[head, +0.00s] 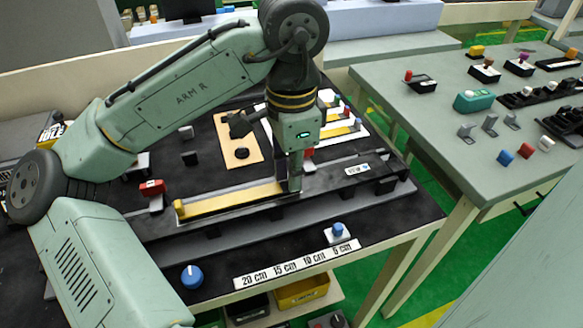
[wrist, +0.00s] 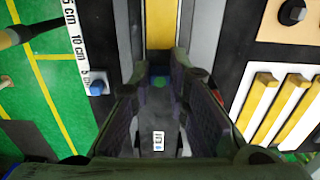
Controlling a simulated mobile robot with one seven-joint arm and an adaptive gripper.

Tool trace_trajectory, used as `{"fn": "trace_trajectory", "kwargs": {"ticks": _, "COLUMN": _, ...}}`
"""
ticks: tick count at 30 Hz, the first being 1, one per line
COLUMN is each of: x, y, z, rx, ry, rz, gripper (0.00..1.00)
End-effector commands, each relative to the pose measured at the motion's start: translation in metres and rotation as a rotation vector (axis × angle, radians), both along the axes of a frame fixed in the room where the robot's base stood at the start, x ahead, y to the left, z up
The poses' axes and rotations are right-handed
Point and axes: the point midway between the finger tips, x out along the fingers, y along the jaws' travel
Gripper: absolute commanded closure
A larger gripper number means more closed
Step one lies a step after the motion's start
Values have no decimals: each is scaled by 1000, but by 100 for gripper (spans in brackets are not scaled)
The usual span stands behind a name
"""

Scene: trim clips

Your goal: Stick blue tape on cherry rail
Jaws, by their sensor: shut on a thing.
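My gripper (head: 294,188) points down over the long dark rail fixture on the workbench, at the right end of a yellow strip (head: 235,197). The yellow strip also shows in the wrist view (wrist: 161,22), running straight away from the fingertips. I cannot tell whether the blue piece touches it. No cherry-coloured rail can be made out clearly.
A ruler strip (head: 297,263) marked 5 to 20 cm lies along the front edge, near a blue knob (head: 338,231) and a larger blue knob (head: 192,276). A red clamp (head: 152,188) stands left. Yellow-and-white strips (wrist: 290,110) lie beside the fixture. Another table (head: 450,95) stands right.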

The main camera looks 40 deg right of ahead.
Motion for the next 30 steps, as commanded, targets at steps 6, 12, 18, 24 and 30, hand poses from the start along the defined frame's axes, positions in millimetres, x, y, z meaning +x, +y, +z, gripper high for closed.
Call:
{"fn": "trace_trajectory", "kwargs": {"ticks": 6, "x": 0, "y": 0, "z": 1, "rx": 0, "ry": 1, "rz": 0, "gripper": 100}}
{"fn": "trace_trajectory", "kwargs": {"ticks": 12, "x": 0, "y": 0, "z": 0, "rx": 0, "ry": 1, "rz": 0, "gripper": 100}}
{"fn": "trace_trajectory", "kwargs": {"ticks": 18, "x": 0, "y": 0, "z": 0, "rx": 0, "ry": 0, "rz": 0, "gripper": 76}}
{"fn": "trace_trajectory", "kwargs": {"ticks": 24, "x": 0, "y": 0, "z": 0, "rx": 0, "ry": 0, "rz": 0, "gripper": 62}}
{"fn": "trace_trajectory", "kwargs": {"ticks": 30, "x": 0, "y": 0, "z": 0, "rx": 0, "ry": 0, "rz": 0, "gripper": 61}}
